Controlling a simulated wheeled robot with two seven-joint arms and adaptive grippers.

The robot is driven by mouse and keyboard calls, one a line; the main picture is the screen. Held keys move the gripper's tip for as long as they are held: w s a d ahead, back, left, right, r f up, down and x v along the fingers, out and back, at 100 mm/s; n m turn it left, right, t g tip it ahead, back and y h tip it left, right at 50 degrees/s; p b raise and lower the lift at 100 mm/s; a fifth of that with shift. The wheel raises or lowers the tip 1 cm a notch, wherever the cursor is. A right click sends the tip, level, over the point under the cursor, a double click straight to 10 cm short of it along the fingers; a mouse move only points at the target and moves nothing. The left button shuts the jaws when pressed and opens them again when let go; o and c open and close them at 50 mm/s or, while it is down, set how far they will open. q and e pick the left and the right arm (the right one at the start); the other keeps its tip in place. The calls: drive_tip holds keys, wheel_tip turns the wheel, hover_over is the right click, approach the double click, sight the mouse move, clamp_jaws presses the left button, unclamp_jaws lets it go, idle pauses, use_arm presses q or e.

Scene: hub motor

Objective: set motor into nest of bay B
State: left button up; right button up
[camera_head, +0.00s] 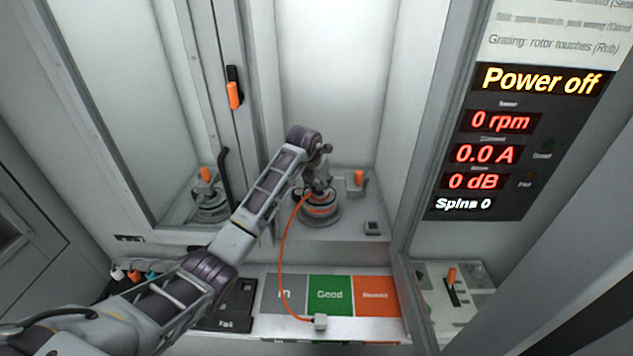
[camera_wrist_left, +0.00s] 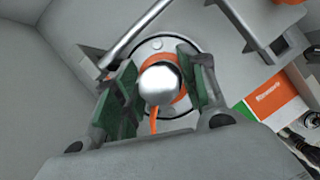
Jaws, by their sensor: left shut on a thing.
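The motor (camera_head: 321,206) is a round grey body with an orange band; an orange cable (camera_head: 281,255) runs from it to a small grey plug (camera_head: 320,321) at the front. My left gripper (camera_head: 318,184) is shut on the motor from above, inside the open bay. In the left wrist view its green-padded fingers (camera_wrist_left: 163,85) stand on either side of the motor's silver dome (camera_wrist_left: 160,82). A round grey nest (camera_head: 320,219) shows under the motor. Whether the motor is fully seated is hidden. No bay letter is readable. My right gripper is out of view.
An orange-tipped lever (camera_head: 358,178) stands right of the nest. A second bay at left holds another round fixture (camera_head: 211,206) behind a door frame with an orange handle (camera_head: 234,95). Grey, green and orange areas (camera_head: 330,292) lie in front. The display reads Power off (camera_head: 541,80).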

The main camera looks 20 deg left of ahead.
use_arm(q)
drive_tip(key=shift+f, duration=0.2)
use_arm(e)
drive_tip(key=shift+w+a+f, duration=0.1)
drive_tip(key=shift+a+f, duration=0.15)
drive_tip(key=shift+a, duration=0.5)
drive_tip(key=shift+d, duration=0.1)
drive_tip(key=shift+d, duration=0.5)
use_arm(q)
drive_tip(key=shift+r, duration=0.1)
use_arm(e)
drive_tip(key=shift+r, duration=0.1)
use_arm(q)
drive_tip(key=shift+r, duration=0.25)
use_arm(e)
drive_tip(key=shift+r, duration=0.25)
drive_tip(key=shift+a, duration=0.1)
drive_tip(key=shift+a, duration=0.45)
use_arm(q)
drive_tip(key=shift+f, duration=0.4)
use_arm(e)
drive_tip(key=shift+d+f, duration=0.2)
use_arm(q)
drive_tip(key=shift+d+f, duration=0.1)
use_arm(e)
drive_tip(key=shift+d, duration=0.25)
